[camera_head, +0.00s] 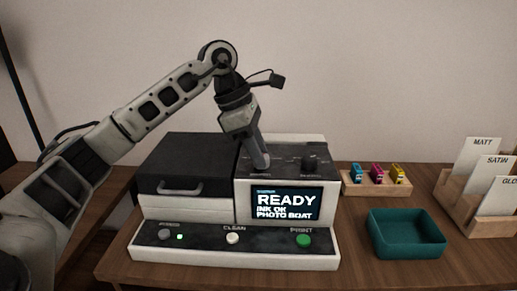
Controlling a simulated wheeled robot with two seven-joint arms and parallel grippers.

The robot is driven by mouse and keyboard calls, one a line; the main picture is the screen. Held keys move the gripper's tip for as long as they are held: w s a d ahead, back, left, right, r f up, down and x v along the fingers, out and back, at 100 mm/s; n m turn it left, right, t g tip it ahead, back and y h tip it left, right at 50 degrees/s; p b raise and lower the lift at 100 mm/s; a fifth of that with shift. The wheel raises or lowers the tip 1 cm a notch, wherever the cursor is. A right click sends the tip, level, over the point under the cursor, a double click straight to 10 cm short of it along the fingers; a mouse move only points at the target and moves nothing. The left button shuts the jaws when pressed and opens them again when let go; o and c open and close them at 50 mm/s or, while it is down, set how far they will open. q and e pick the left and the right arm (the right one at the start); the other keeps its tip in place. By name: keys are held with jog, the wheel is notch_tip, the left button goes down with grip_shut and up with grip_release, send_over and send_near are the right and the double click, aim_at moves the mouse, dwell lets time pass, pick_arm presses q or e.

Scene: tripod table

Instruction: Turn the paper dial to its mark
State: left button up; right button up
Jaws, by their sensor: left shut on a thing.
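The printer (236,252) stands on the table with a dark sloping top panel at its right part. My left gripper (260,163) points down onto the left part of that panel. It is shut on the left-hand dial, which its fingers mostly hide. A second dark dial (311,163) stands free to the right. The labels by the dials are too small to read, so I cannot tell by lettering which is the paper dial, and no mark is clear. The screen (286,204) reads READY, INK OK, PHOTO BOAT. My right gripper is out of view.
The front panel has a power button (165,234), a CLEAN button (232,238) and a green PRINT button (303,240). A wooden holder (376,188) with three coloured cartridges, a teal tray (407,249) and a card rack (490,227) stand to the right.

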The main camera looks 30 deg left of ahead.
pick_arm(q)
jog(key=n+t+y, duration=0.1)
jog(key=n, duration=0.2)
jog(key=n+t+y, duration=0.1)
jog(key=n, duration=0.3)
jog(key=shift+s+d+p, duration=0.15)
jog(key=shift+d+p, duration=0.05)
jog(key=shift+p, duration=0.1)
jog(key=n+y, duration=0.1)
jog(key=n, duration=0.2)
jog(key=shift+d+n+t, duration=0.1)
jog(key=shift+n+t, duration=0.2)
jog(key=shift+n, duration=0.1)
jog(key=shift+n+y, duration=0.8)
jog(key=shift+n, duration=0.8)
jog(key=o, duration=1)
jog(key=shift+c, duration=0.2)
jog(key=shift+r, duration=0.1)
